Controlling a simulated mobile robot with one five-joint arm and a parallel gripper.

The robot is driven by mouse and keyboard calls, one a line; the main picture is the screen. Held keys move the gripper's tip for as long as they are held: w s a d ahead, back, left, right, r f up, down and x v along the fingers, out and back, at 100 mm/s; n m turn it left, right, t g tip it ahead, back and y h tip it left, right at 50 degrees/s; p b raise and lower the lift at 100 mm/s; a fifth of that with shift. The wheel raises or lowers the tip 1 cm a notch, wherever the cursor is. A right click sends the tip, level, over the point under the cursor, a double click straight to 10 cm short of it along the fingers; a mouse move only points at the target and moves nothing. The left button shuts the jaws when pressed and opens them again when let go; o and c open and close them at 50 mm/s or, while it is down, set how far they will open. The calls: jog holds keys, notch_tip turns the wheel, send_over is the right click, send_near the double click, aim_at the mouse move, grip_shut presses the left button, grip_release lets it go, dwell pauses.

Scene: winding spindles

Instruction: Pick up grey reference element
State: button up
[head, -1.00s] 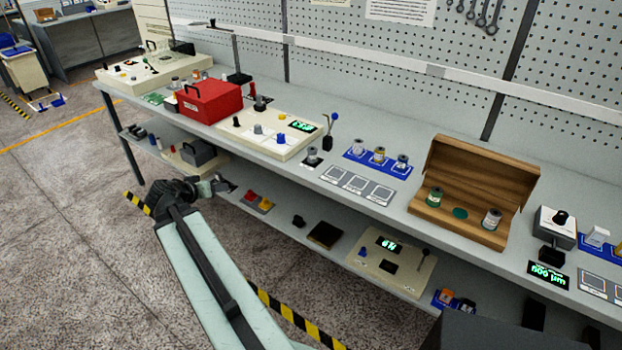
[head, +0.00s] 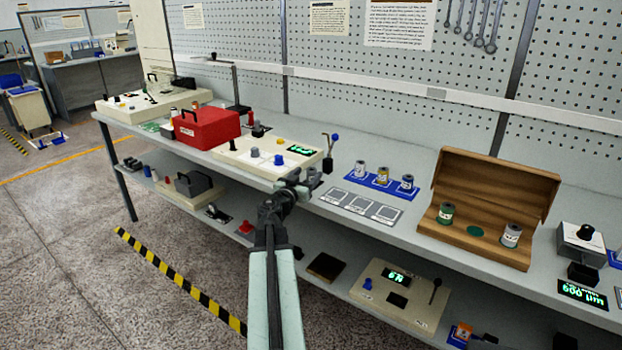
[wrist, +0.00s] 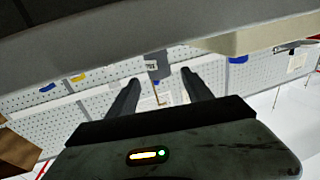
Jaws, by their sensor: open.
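A small grey cylinder with a pale label, which looks like the grey reference element (head: 314,177), stands near the bench's front edge, just right of my gripper (head: 292,186) in the head view. In the wrist view the grey element (wrist: 158,68) hangs upside down in the picture, in line with the gap between my two dark fingers (wrist: 162,78). The fingers are apart and hold nothing. I cannot tell how far the element is beyond the fingertips. My gripper hides part of its surroundings in the head view.
A cream control panel (head: 232,158) with knobs lies left of the element. A blue tray (head: 371,179) with several spools and a grey marked plate (head: 345,205) lie to the right. An open wooden box (head: 480,248) stands further right. A lower shelf holds more devices.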

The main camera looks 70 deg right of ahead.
aim_at(309, 173)
jog(key=d, duration=0.4)
jog(key=shift+s+d+f, duration=0.1)
jog(key=shift+d+f, duration=0.1)
jog(key=shift+d, duration=0.1)
grip_shut()
notch_tip(309, 173, up, 10)
jog(key=p, duration=1)
jog(key=shift+r, duration=0.15)
